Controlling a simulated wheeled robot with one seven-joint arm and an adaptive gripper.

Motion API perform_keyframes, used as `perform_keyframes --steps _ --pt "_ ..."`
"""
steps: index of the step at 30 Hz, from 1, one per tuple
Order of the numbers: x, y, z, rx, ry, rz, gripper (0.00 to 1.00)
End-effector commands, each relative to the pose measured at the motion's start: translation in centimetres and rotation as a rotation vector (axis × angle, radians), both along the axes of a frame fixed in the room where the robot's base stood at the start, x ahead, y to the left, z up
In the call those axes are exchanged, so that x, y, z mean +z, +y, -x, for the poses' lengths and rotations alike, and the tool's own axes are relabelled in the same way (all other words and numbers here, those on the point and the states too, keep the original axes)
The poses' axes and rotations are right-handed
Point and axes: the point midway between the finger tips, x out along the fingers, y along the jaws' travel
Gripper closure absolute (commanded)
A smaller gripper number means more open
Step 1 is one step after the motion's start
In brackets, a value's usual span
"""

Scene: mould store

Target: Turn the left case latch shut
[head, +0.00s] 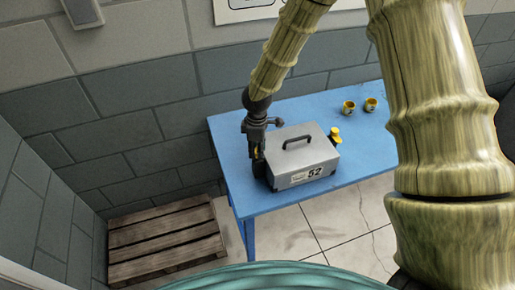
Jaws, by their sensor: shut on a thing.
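The grey metal case (312,154) stands on the blue table, with a dark handle (297,142) on its lid and a label reading 52 on its front. My gripper (259,162) points down at the left end of the case. It is shut on the left case latch, of which only a little yellow (257,152) shows between the dark fingers. The angle of this latch is hidden. A yellow latch (335,134) sticks out at the right end of the case.
The blue table (265,204) has free room at its front left and to the right of the case. A wooden pallet (165,240) lies on the floor at left. A block wall (170,130) runs close behind the table.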

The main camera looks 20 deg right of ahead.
Motion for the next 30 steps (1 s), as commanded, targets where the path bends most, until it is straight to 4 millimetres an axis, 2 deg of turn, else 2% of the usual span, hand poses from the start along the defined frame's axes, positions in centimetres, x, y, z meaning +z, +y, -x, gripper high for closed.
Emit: perform_keyframes --steps 11,30 --pt "-0.01 0.0 -0.14 -0.123 -0.003 0.001 0.98" --pt "0.11 -0.02 -0.31 -0.705 -0.005 0.001 0.98"
